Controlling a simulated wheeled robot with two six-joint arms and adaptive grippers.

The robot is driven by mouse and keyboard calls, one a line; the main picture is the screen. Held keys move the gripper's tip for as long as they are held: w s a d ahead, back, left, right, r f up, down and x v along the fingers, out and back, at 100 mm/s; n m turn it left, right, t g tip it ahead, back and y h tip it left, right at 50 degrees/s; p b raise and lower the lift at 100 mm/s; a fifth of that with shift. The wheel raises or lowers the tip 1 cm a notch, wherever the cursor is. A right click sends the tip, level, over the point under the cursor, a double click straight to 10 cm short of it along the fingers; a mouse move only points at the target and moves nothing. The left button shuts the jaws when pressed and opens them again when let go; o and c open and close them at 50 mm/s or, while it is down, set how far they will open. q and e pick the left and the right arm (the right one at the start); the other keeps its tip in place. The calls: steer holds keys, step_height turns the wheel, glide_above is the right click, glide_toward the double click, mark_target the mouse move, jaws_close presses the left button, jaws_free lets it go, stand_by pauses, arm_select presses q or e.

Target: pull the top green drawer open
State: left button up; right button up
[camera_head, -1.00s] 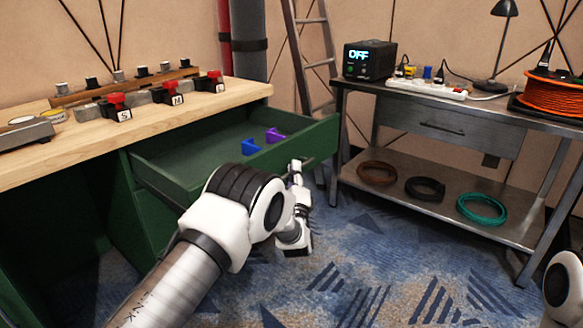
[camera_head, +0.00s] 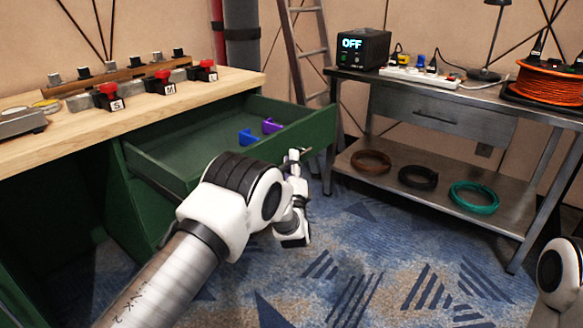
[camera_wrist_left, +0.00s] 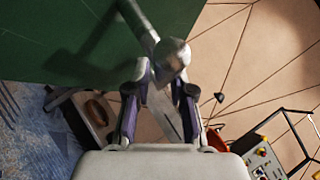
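The top green drawer (camera_head: 185,152) stands pulled out from under the wooden worktop, with its inside showing. A blue holder (camera_head: 250,138) and a purple holder (camera_head: 271,126) sit in it. My left gripper (camera_head: 295,160) is at the drawer's front. In the left wrist view, the fingers of my left gripper (camera_wrist_left: 163,77) sit on either side of the end of the metal bar handle (camera_wrist_left: 172,53) and appear shut on it. The green drawer front (camera_wrist_left: 60,40) fills the upper left there. My arm hides part of the drawer front. My right gripper is out of view.
The wooden worktop (camera_head: 150,125) carries red switches and several small parts. A metal table (camera_head: 440,188) with coiled cables on its lower shelf stands close to the drawer's right corner. A ladder (camera_head: 308,50) leans behind. Blue carpet (camera_head: 350,270) is clear in front.

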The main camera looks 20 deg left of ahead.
arm_select(q)
steer(key=v, duration=1.2)
steer(key=shift+a, duration=0.1)
